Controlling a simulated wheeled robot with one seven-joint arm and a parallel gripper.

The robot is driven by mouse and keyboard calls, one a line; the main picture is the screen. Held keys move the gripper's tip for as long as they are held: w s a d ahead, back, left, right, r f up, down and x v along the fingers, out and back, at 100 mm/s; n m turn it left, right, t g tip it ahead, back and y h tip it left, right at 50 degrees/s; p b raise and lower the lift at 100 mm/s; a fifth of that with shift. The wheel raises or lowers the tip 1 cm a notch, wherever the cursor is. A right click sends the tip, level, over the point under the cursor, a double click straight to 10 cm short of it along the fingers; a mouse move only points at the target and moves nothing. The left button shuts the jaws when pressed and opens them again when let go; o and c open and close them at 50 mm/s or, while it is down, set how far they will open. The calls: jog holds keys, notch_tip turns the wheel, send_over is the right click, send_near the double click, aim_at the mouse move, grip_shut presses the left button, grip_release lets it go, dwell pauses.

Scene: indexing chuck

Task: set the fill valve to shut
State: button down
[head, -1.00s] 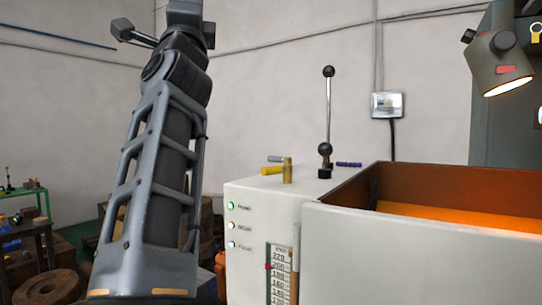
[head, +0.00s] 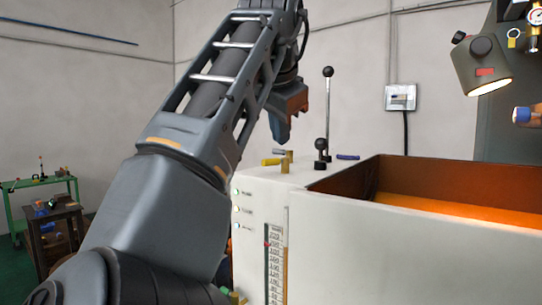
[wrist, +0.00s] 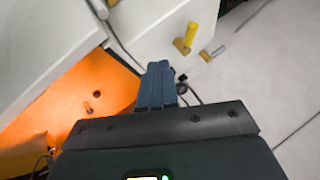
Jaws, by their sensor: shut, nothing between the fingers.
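A yellow lever handle (head: 270,162) with a brass post (head: 287,161) stands on the near left corner of the white cabinet's top. The yellow handle (wrist: 191,33) and its brass base also show at the top of the wrist view. I cannot read any label naming the fill valve. A grey handle (head: 279,152) sits just behind the yellow one. My gripper (head: 281,138) points down above the cabinet top, close over these handles in the picture. In the wrist view my gripper's blue-grey fingers (wrist: 158,68) are together and empty, apart from the yellow handle.
Black-knobbed levers (head: 327,73) rise behind the valves, and a blue handle (head: 347,157) lies to their right. The cabinet (head: 420,245) has an open bin with an orange-lit inside. A lamp (head: 480,65) hangs at upper right. A green cart (head: 40,190) stands far left.

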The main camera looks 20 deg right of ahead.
jog(key=p+x, duration=0.1)
jog(key=x, duration=0.8)
jog(key=shift+f+p, duration=0.2)
jog(key=shift+p, duration=0.1)
jog(key=shift+w+a+p, duration=0.1)
jog(key=shift+w+p, duration=0.35)
jog(key=shift+w, duration=0.65)
jog(key=shift+w+a+r, duration=0.1)
jog(key=shift+w+a, duration=0.1)
jog(key=shift+w, duration=0.75)
jog(key=shift+a+p, duration=0.15)
jog(key=shift+p, duration=0.15)
jog(key=shift+w+m, duration=0.15)
jog(key=shift+m, duration=0.15)
jog(key=shift+a, duration=0.1)
